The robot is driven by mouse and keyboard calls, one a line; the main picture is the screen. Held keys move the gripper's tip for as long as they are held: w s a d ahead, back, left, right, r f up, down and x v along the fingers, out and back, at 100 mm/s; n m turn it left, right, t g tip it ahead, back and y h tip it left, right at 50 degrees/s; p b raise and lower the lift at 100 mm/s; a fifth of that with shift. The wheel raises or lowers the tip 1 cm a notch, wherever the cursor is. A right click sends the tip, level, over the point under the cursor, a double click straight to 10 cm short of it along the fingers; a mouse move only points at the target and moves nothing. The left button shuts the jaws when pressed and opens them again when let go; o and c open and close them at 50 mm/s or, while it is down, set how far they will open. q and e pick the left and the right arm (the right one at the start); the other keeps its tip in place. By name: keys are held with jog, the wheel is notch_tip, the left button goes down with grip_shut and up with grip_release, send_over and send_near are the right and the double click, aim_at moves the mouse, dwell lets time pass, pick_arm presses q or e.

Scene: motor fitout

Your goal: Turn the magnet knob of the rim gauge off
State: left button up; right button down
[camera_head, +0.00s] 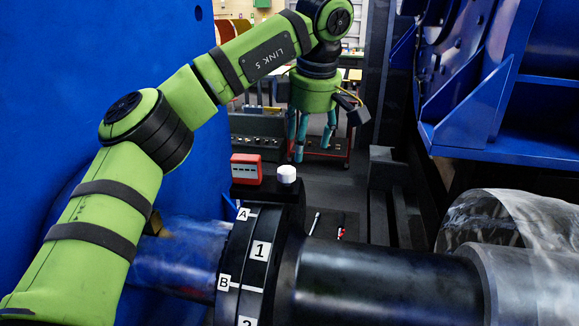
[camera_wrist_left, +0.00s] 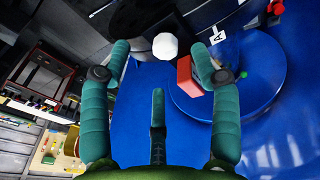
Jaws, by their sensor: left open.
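The rim gauge sits on top of the black coupling (camera_head: 262,235). I see a red box (camera_head: 246,169) and, to its right, a white round knob (camera_head: 287,174), which looks like the magnet knob. My left gripper (camera_head: 312,148) hangs fingers down behind the knob, apart from it, open and empty. In the left wrist view, the white many-sided knob (camera_wrist_left: 165,46) shows between the open teal fingertips (camera_wrist_left: 160,58), with the red box (camera_wrist_left: 186,76) by the right finger. I cannot tell which way the knob is set. My right gripper is not in view.
A big blue housing (camera_head: 60,90) stands at left and blue machinery (camera_head: 500,140) at right. A dark shaft (camera_head: 390,280) runs right from the coupling, which carries labels A, B and 1. Behind stand a grey box (camera_head: 257,128) and a red-edged cart (camera_head: 325,152).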

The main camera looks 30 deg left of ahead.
aim_at(285, 169)
pick_arm(q)
jog(key=a+f+n+h, duration=0.1)
jog(key=f+n, duration=0.1)
jog(key=n, duration=0.2)
jog(key=a+f+n+t+h+b, duration=0.1)
jog(key=a+f+n, duration=0.1)
jog(key=n, duration=0.2)
jog(key=a+f+n+t+h, duration=0.1)
jog(key=a+f+n, duration=0.1)
jog(key=f+n, duration=0.1)
jog(key=shift+w+a+f+n, duration=0.15)
jog(key=shift+w+n, duration=0.25)
jog(key=shift+n, duration=0.4)
jog(key=shift+w+f+t, duration=0.2)
jog(key=shift+f+t, duration=0.1)
jog(key=shift+f, duration=0.3)
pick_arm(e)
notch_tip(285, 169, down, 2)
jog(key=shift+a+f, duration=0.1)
pick_arm(q)
jog(key=c, duration=1.1)
